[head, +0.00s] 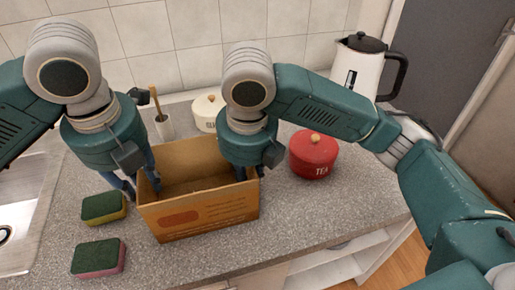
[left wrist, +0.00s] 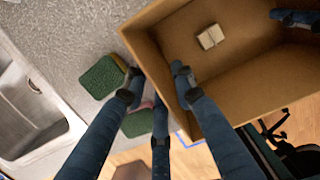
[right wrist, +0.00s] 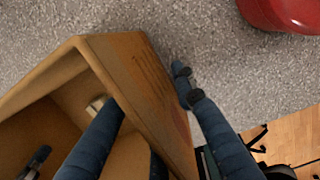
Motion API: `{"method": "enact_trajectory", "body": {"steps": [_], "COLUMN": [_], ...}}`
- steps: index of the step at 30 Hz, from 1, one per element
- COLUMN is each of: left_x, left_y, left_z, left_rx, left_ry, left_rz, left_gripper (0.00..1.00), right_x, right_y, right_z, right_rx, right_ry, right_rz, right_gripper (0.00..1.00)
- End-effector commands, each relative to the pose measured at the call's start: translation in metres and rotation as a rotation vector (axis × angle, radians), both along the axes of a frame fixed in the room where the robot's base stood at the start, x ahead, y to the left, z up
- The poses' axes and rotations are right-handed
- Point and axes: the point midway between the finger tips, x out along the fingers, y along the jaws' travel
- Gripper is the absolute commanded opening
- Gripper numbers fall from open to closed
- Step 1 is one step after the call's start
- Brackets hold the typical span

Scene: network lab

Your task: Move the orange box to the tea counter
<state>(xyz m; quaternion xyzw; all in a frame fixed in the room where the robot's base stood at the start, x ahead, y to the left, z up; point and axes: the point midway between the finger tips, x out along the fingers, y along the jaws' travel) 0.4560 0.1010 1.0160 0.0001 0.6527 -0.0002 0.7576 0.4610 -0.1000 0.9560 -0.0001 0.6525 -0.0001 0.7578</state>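The orange box (head: 205,213), an open-topped orange-brown carton with a printed front, stands upright on the grey speckled counter beside the red TEA canister (head: 314,156). My left gripper (head: 142,188) straddles the box's left wall, with fingers inside and outside it. In the left wrist view its fingers are spread, and a small pale block (left wrist: 210,37) lies inside the box (left wrist: 240,75). My right gripper (head: 251,172) straddles the right wall. In the right wrist view its fingers are spread, with a gap outside the wall (right wrist: 145,85). The box's underside is hidden.
Two green-topped sponges (head: 104,208) (head: 98,258) lie left of the box, near the metal sink (head: 25,215). A cream canister (head: 207,112), a small holder (head: 164,127) and a white kettle (head: 361,70) stand behind. Bare counter (head: 345,205) shows at the right, ending at an edge.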

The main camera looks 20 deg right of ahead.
Motion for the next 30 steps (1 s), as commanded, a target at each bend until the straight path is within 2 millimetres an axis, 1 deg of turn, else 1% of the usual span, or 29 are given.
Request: {"method": "enact_trajectory", "body": {"steps": [1, 3, 6, 9, 12, 17, 20, 30], "left_x": [0.0, -0.003, -0.006, -0.009, -0.011, -0.013, -0.013, -0.013], "left_y": [0.0, 0.0, 0.0, 0.0, 0.0, 0.0, 0.0, 0.0], "left_z": [0.014, 0.029, 0.05, 0.066, 0.078, 0.086, 0.087, 0.087], "left_rx": [0.001, 0.001, 0.001, 0.001, 0.001, 0.0, 0.0, 0.0], "left_ry": [-0.008, -0.008, -0.007, -0.005, -0.003, -0.001, 0.0, 0.0], "left_rz": [0.002, 0.001, 0.002, 0.002, 0.002, 0.001, 0.001, 0.0], "left_gripper": [0.26, 0.26, 0.26, 0.26, 0.26, 0.26, 0.26, 0.26], "right_x": [0.0, 0.0, 0.0, 0.0, 0.0, 0.0, -0.001, -0.011], "right_y": [0.0, 0.0, 0.0, 0.0, 0.0, 0.0, 0.0, -0.001], "right_z": [0.0, 0.0, 0.0, 0.0, 0.0, 0.004, 0.015, 0.085], "right_rx": [0.0, 0.0, 0.0, 0.0, 0.0, 0.0, 0.0, -0.001], "right_ry": [0.0, 0.0, 0.0, 0.0, 0.0, -0.001, -0.005, -0.006], "right_rz": [0.0, 0.0, 0.0, 0.0, 0.0, 0.0, 0.001, -0.001], "right_gripper": [0.26, 0.26, 0.26, 0.26, 0.26, 0.26, 0.26, 0.26]}}
